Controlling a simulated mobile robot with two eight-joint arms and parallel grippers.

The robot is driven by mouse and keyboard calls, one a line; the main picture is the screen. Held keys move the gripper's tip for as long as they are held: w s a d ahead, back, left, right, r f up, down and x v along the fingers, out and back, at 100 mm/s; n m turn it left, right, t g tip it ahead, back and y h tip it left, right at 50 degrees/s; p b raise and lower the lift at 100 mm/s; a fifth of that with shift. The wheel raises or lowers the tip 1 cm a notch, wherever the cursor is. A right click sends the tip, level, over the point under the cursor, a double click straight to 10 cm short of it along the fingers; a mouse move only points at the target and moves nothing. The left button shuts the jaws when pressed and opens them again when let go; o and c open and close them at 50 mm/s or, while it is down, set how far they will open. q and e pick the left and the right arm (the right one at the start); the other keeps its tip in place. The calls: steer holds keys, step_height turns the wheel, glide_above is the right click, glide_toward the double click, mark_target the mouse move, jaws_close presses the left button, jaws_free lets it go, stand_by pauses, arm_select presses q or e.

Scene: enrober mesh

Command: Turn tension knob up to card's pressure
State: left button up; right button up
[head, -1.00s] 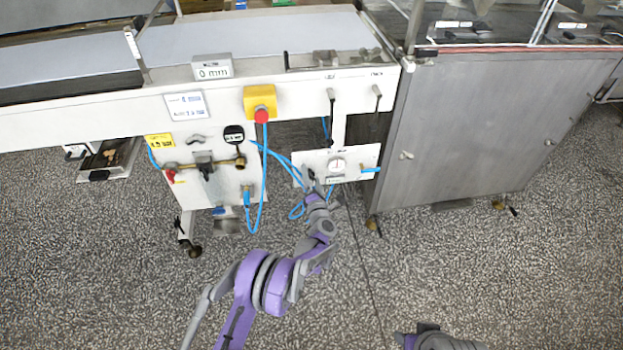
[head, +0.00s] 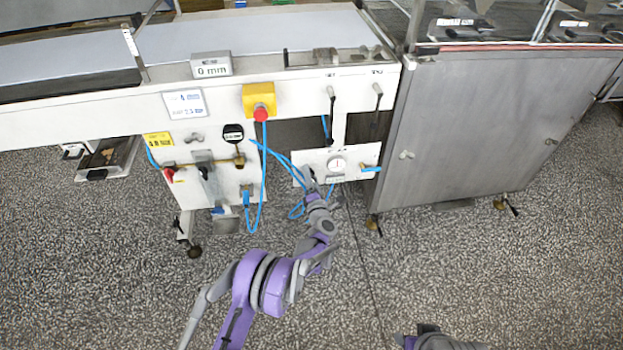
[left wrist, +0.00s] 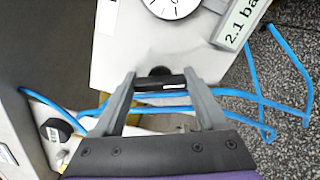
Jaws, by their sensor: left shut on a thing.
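A small white panel (head: 318,160) under the conveyor frame carries a round pressure gauge (head: 337,164); part of the gauge dial also shows in the left wrist view (left wrist: 172,6), its needle not readable. Beside it a label (left wrist: 240,22) reads "2.1 ba", cut off by the picture edge. My left gripper (head: 311,178) is at the panel's lower left. In the left wrist view (left wrist: 160,80) its fingers are closed on the dark tension knob (left wrist: 160,71), which is partly hidden. The white card (head: 185,104) is on the machine's front; its print is too small to read surely.
Blue hoses (head: 264,185) loop left of and below the panel. A yellow box with a red button (head: 260,102) and a valve panel (head: 216,190) are to the left. A steel cabinet (head: 490,130) stands right. The floor in front is clear.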

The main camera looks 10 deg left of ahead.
arm_select(q)
steer(key=shift+f+m+b, duration=0.15)
steer(key=shift+m+b, duration=0.55)
steer(key=shift+m, duration=0.3)
steer(key=shift+m+b, duration=0.6)
steer(key=shift+m, duration=0.6)
steer(key=o, duration=1.3)
steer(key=shift+s, duration=0.1)
steer(key=p+v, duration=0.1)
steer(key=v, duration=0.9)
steer(key=shift+s+d+p, duration=0.15)
steer(key=shift+s+p, duration=0.15)
steer(key=shift+p, duration=0.05)
